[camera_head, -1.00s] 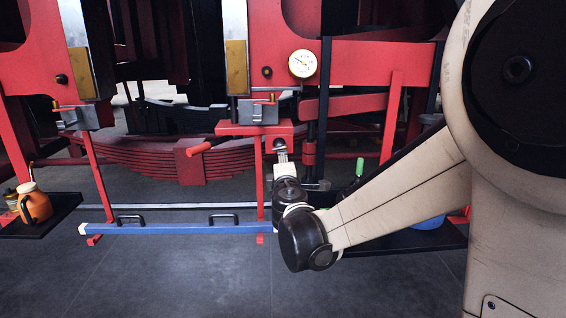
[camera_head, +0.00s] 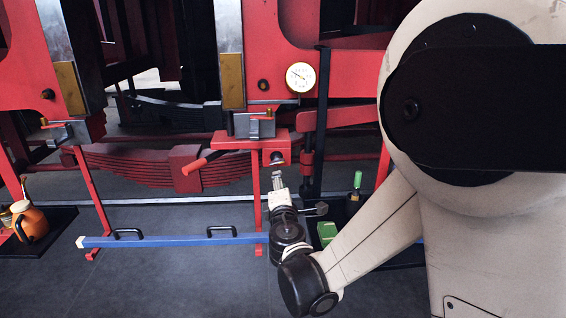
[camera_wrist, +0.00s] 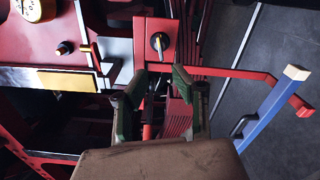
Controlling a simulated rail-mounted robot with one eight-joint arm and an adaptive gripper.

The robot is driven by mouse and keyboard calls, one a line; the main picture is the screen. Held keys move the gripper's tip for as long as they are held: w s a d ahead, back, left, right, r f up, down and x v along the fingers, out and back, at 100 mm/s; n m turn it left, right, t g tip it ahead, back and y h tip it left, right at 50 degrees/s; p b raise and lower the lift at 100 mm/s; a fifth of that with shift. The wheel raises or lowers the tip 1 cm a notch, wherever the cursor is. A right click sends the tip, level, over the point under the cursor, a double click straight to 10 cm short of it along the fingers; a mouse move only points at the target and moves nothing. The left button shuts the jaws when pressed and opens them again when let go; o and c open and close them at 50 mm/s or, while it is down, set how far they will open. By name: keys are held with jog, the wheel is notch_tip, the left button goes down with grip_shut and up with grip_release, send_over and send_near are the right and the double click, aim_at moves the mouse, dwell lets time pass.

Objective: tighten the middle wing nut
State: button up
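A small round fitting with a light wing-like handle, which looks like the wing nut (camera_head: 276,158), is on a red block under the central red bracket. In the wrist view, the wing nut (camera_wrist: 158,42) sits on a red plate, with a yellow-tipped wing over a dark disc. My gripper (camera_head: 278,176) is just below and in front of it in the head view, apart from it. In the wrist view my gripper (camera_wrist: 158,78) has its two green-padded fingers spread with nothing between them. I cannot make out other wing nuts clearly.
A pressure gauge (camera_head: 300,77) is above right of the bracket. A red handle (camera_head: 194,166) juts out at its left. A blue bar (camera_head: 180,240) with black handles runs low across the front. An orange can (camera_head: 32,224) is at left; a green box (camera_head: 327,232) is right of my wrist.

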aim_at(277, 161)
jog(key=w+a+p, duration=0.1)
jog(key=w, duration=1)
grip_shut()
